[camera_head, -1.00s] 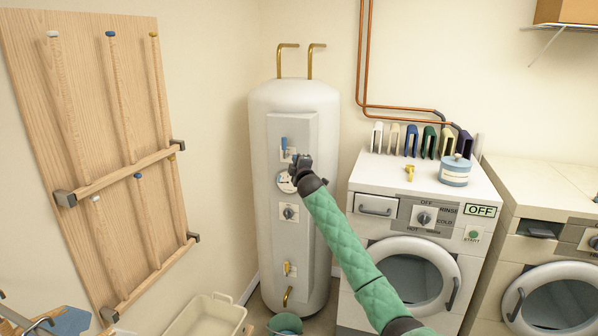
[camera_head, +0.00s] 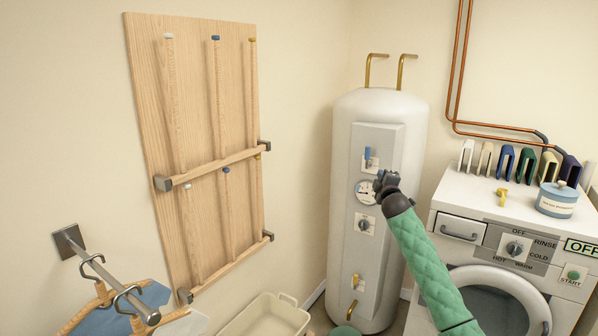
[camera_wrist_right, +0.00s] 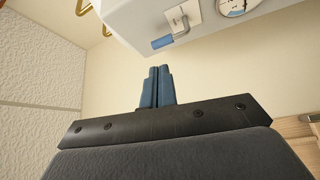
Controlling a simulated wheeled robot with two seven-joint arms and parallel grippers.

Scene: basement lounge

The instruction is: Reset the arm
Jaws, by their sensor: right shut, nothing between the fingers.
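My right arm, in a green quilted sleeve, reaches up from the bottom right of the head view. Its gripper (camera_head: 381,178) is in front of the white water heater's (camera_head: 345,200) control panel, close to the gauge (camera_head: 366,192) and just below the blue-handled lever (camera_head: 368,160). In the right wrist view the two blue-grey fingers (camera_wrist_right: 157,86) are together with nothing between them. The blue lever tip (camera_wrist_right: 162,42) shows beyond the fingertips, apart from them. My left gripper is not in view.
A washing machine (camera_head: 470,200) stands right of the heater, with a blue tin (camera_head: 557,200) on top. A wooden rack (camera_head: 140,100) hangs on the left wall. A wall rail (camera_head: 105,272) with hangers and a beige basket (camera_head: 265,318) are at lower left.

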